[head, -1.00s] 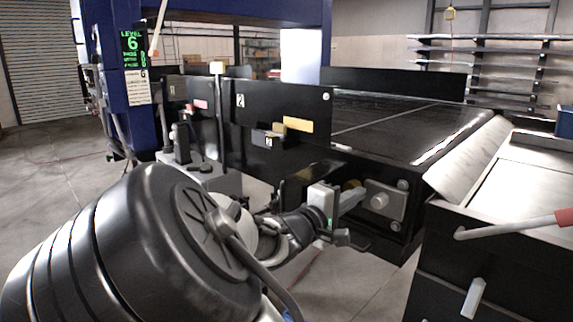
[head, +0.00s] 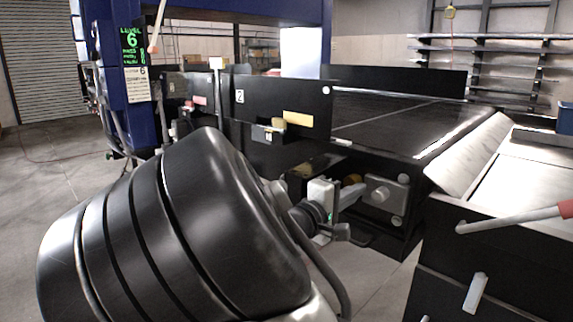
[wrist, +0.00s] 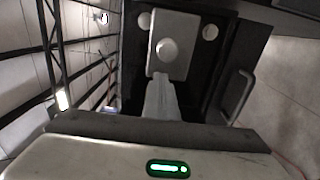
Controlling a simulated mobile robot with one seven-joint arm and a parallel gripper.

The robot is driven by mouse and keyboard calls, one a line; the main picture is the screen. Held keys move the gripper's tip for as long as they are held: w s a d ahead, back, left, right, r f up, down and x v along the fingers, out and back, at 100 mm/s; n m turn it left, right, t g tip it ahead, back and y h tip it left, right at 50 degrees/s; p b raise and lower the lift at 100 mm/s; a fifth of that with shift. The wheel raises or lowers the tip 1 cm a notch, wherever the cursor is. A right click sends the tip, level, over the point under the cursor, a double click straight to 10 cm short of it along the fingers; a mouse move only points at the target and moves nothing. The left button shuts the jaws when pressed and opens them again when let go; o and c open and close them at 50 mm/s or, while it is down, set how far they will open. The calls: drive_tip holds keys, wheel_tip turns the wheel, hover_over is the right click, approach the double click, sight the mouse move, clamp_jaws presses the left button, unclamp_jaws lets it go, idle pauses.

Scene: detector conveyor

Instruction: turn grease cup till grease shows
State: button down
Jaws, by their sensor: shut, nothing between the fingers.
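A grey bearing block with a round central cap (head: 380,195) sits on the dark end of the conveyor frame. It also shows in the wrist view (wrist: 167,50) at top centre, between two round bolt heads. A small brass-coloured round part (head: 352,180) sits just left of the block, partly behind my fingers; I cannot tell surely whether it is the grease cup. My gripper (head: 357,191) is shut and empty, its fingertips close to the block's left side. In the wrist view the shut fingers (wrist: 161,95) point at the block's lower edge; contact cannot be told. No grease is discernible.
The conveyor belt (head: 400,125) runs back behind the block. A dark cabinet with a pale top (head: 530,175) and a red-ended grey lever (head: 515,218) stands close at right. Bare floor lies at left.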

drive_tip(key=shift+f, duration=0.1)
drive_tip(key=p+v, duration=0.2)
drive_tip(key=v, duration=0.4)
drive_tip(key=shift+s+d, duration=0.2)
drive_tip(key=shift+s, duration=0.05)
